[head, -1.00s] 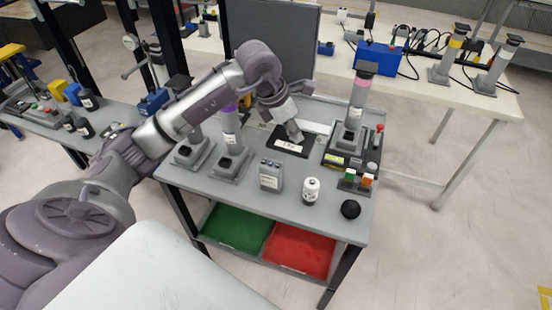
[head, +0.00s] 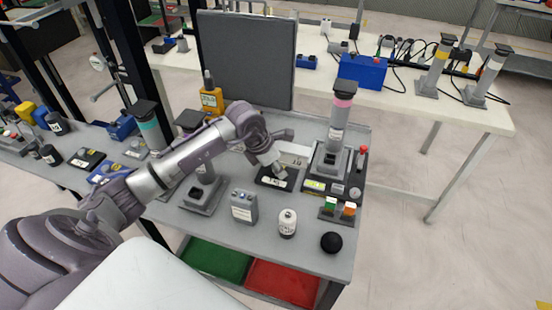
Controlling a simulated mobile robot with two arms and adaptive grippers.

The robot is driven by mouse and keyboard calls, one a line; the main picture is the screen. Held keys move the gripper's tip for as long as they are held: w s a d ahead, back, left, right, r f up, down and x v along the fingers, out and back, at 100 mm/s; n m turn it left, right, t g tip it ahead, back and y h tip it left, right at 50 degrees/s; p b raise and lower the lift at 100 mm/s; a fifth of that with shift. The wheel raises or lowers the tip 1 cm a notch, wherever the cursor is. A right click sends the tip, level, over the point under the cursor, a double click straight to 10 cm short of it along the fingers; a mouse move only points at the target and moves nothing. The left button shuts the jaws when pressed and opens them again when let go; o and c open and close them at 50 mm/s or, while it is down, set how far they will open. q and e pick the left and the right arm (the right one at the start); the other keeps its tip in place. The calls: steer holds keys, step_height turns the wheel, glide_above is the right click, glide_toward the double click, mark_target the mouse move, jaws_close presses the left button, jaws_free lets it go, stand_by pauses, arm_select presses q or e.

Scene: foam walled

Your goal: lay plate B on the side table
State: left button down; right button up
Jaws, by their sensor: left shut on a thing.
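A flat dark plate with a white label (head: 270,183) is on the grey workbench (head: 325,262), right of its middle. Its label is too small to read, so I cannot tell whether it is plate B. My left gripper (head: 280,173) reaches down from the left and is shut at the plate's upper right part. The fingertips cover part of the plate, and I cannot tell whether it is lifted clear of the bench. A side table (head: 98,135) with several small items is at the left; a white table (head: 480,120) stands at the back right. My right gripper is not in view.
A pink-banded column (head: 340,110) on a dark base is just right of the plate. A grey box (head: 244,207), a white canister (head: 287,223) and a black ball (head: 331,243) stand in front. A dark upright panel (head: 247,60) is behind.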

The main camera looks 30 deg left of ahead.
mark_target(274, 173)
arm_select(q)
step_height(274, 173, down, 2)
steer(key=shift+f, duration=0.2)
steer(key=shift+w+f+p, duration=0.1)
steer(key=shift+f+p, duration=0.2)
steer(key=shift+f, duration=0.2)
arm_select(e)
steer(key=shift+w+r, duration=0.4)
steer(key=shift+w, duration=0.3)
arm_select(q)
steer(key=shift+f, duration=0.1)
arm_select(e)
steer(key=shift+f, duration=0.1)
arm_select(q)
steer(key=c, duration=0.9)
jaws_free()
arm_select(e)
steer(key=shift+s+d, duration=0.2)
arm_select(q)
steer(key=b+v, duration=0.1)
steer(key=v, duration=1.1)
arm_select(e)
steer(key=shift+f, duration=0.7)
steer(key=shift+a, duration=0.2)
